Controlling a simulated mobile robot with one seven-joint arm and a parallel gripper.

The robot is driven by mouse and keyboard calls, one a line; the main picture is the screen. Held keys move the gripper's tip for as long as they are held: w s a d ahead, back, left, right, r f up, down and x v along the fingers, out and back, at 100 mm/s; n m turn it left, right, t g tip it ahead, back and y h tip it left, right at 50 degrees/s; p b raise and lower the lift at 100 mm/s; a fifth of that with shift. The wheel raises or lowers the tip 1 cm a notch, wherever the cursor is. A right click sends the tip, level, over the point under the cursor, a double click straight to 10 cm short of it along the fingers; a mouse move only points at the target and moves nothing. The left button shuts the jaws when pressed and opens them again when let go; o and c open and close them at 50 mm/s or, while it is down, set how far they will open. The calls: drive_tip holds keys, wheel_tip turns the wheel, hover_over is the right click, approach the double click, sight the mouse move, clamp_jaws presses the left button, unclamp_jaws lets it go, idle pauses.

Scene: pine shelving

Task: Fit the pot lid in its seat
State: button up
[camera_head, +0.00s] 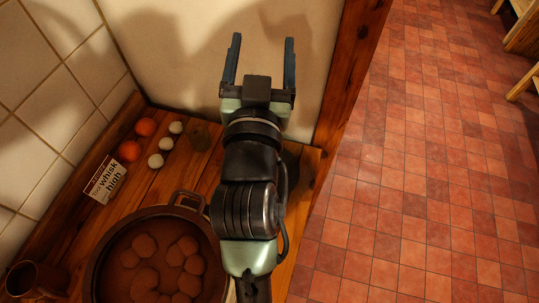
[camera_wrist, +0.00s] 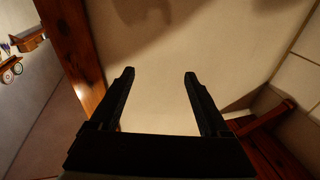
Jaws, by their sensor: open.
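A large brown pot (camera_head: 150,212) stands on the wooden shelf at the lower left of the head view, cut off by the bottom edge. It is uncovered, with several rounded brown lumps inside and a loop handle at its upper right. I cannot make out the pot lid in either view. My gripper (camera_head: 262,38) is open and empty, raised in front of the pale wall, beyond the pot and apart from it. In the wrist view its two fingers (camera_wrist: 160,73) stand wide apart with only the wall between them.
A brown mug (camera_head: 36,279) is at the lower left. A wooden post (camera_head: 350,75) bounds the right; tiled floor (camera_head: 420,180) lies beyond.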

drive_tip(key=s+f+g+b, duration=0.1)
drive_tip(key=s+f, duration=0.1)
drive_tip(key=f, duration=0.7)
drive_tip(key=s+f+g, duration=0.2)
drive_tip(key=f, duration=0.8)
drive_tip(key=s+f+g+b, duration=0.1)
drive_tip(key=s+f+g, duration=0.1)
drive_tip(key=f, duration=0.7)
drive_tip(key=shift+s+a+f+b, duration=0.15)
drive_tip(key=shift+s+a+b, duration=0.15)
drive_tip(key=shift+s, duration=0.2)
drive_tip(key=shift+w+f, duration=0.15)
drive_tip(key=shift+f, duration=0.1)
drive_tip(key=p+x, duration=0.1)
drive_tip(key=x, duration=1.1)
drive_tip(key=shift+w+d+f, duration=0.15)
drive_tip(key=shift+w+f, duration=0.05)
clamp_jaws()
drive_tip(key=shift+r, duration=0.1)
